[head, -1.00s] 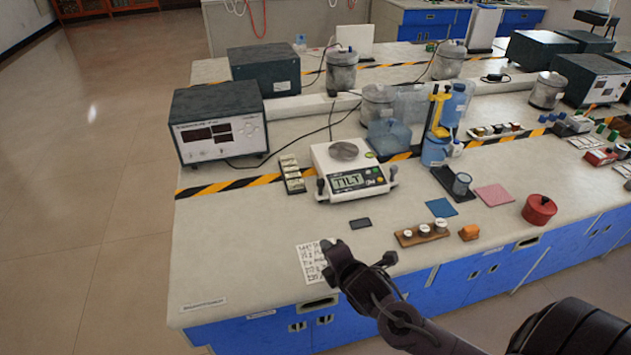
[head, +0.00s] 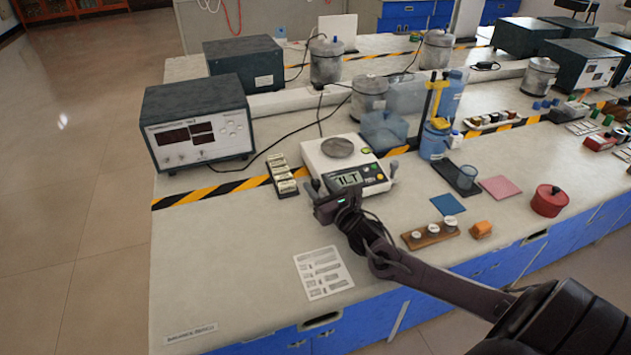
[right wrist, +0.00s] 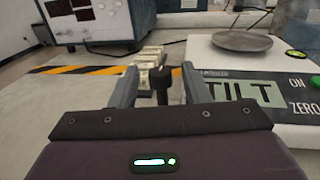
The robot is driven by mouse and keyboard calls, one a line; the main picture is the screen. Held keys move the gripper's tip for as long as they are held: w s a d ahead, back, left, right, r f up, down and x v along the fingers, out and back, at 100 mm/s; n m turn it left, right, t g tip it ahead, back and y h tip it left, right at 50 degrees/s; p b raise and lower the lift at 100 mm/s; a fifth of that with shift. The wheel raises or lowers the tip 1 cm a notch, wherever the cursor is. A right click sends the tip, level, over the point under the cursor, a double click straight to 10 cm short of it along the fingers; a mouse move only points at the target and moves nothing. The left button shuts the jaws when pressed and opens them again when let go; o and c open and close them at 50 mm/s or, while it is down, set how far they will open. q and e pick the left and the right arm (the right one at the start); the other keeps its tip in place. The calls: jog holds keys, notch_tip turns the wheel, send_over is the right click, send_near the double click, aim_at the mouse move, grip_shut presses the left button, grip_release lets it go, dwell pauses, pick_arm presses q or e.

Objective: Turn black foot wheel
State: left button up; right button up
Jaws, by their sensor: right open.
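A white balance (head: 352,188) with a round grey pan stands on the bench, its display reading "TILT"; it also shows in the right wrist view (right wrist: 240,92). A black foot wheel (right wrist: 161,84) is at its left front corner. Another foot wheel (head: 394,167) is at its right front corner. My right gripper (head: 320,194) is open at the balance's left front corner. In the right wrist view its two fingers (right wrist: 160,90) stand either side of the left black foot wheel; contact cannot be told. My left gripper is not in view.
A printed sheet (head: 323,272) lies in front. The bench's left front is clear.

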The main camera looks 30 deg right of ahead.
jog(key=shift+w, duration=1.15)
grip_shut()
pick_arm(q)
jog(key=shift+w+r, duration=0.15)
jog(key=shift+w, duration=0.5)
pick_arm(e)
jog(key=shift+m+h, duration=0.3)
jog(key=shift+h, duration=0.2)
jog(key=m+g+h+p, duration=0.1)
jog(key=m+h, duration=0.2)
jog(key=h, duration=0.2)
jog(key=shift+a+r, duration=0.1)
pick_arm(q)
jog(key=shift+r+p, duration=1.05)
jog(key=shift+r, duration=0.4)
pick_arm(e)
jog(key=shift+m+g+h, duration=1.7)
jog(key=shift+m+h, duration=0.4)
jog(key=shift+h, duration=0.5)
